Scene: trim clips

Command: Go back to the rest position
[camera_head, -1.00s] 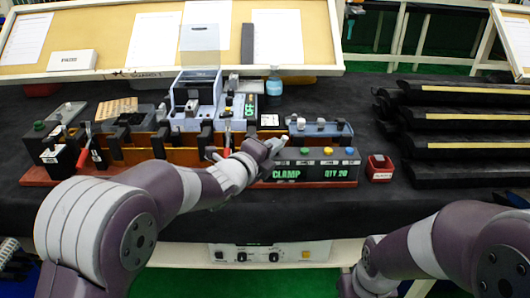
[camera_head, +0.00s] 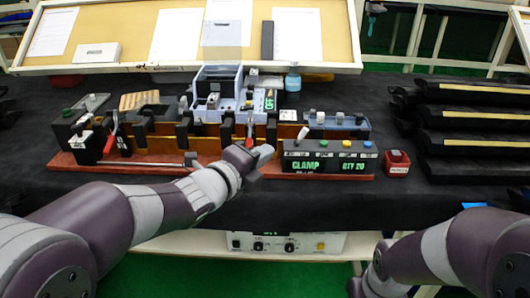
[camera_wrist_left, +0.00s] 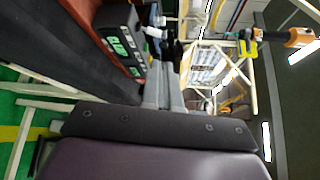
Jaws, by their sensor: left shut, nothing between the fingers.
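My left gripper (camera_head: 264,153) is shut and empty. In the head view it hangs over the front part of the bench, just left of the black clamp counter box (camera_head: 328,158). My left arm reaches in from the lower left. In the left wrist view the left gripper's fingers (camera_wrist_left: 168,75) are together, with the counter box (camera_wrist_left: 122,42) to their left. My right arm (camera_head: 440,250) is bent at the lower right, and its gripper is outside the view.
A wooden fixture with black clamps and red handles (camera_head: 150,140) stands behind the left arm on the black bench. Dark trim pieces (camera_head: 470,120) are stacked at right. The front strip of the bench is mostly clear.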

